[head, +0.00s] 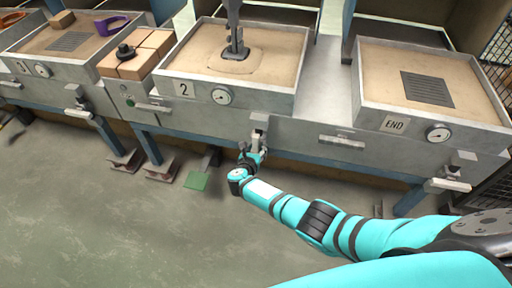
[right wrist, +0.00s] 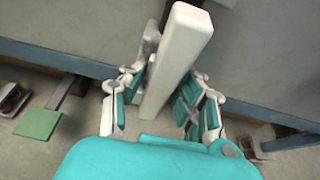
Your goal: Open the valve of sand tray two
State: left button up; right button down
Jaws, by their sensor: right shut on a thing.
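Sand tray two is a grey metal tray (head: 270,102) with a "2" plate and a round gauge on its front. Its valve has a pale bar handle (head: 258,134) low on the front, below and right of the gauge. The handle stands roughly upright in the head view, unlike the level bars nearby. In the right wrist view the handle (right wrist: 181,55) runs between the fingers. My right gripper (head: 250,156) is shut on the handle; it also shows in the right wrist view (right wrist: 158,105). The valve's mount is partly hidden. My left gripper is out of view.
Level bar handles (head: 342,142) are along the front. A green pedal (head: 196,180) and red pedals (head: 160,172) are at floor level. The floor in front is clear.

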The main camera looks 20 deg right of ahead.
jog(key=shift+f, duration=0.1)
jog(key=c, duration=1.1)
grip_release()
jog(key=shift+a, duration=0.1)
jog(key=v, duration=1.2)
